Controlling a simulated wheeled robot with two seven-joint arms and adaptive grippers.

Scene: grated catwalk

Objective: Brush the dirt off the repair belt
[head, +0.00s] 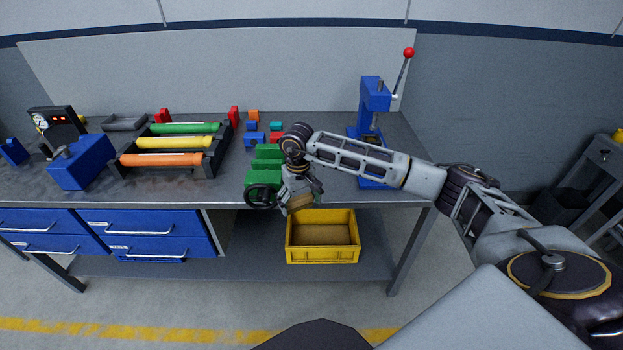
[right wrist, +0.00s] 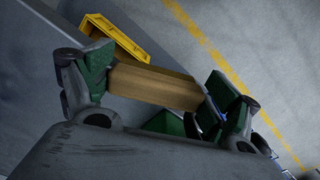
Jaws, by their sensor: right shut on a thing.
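My right gripper (head: 302,198) is at the front edge of the workbench, shut on a brown wooden block (right wrist: 152,86). In the right wrist view the block spans between the green finger pads. It may be the brush's handle; no bristles can be made out. In the head view the wooden block (head: 299,203) shows just below the fingers. No belt can be told for sure; a black rack with green, yellow and orange rollers (head: 174,142) stands on the bench to the left. No dirt can be made out. My left gripper is not in view.
A green vise-like device (head: 263,178) with a black handwheel is just left of my right gripper. A blue press (head: 374,97) stands behind the forearm. A yellow bin (head: 322,256) sits on the lower shelf. Small coloured blocks lie behind the vise. A blue box (head: 82,163) is at left.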

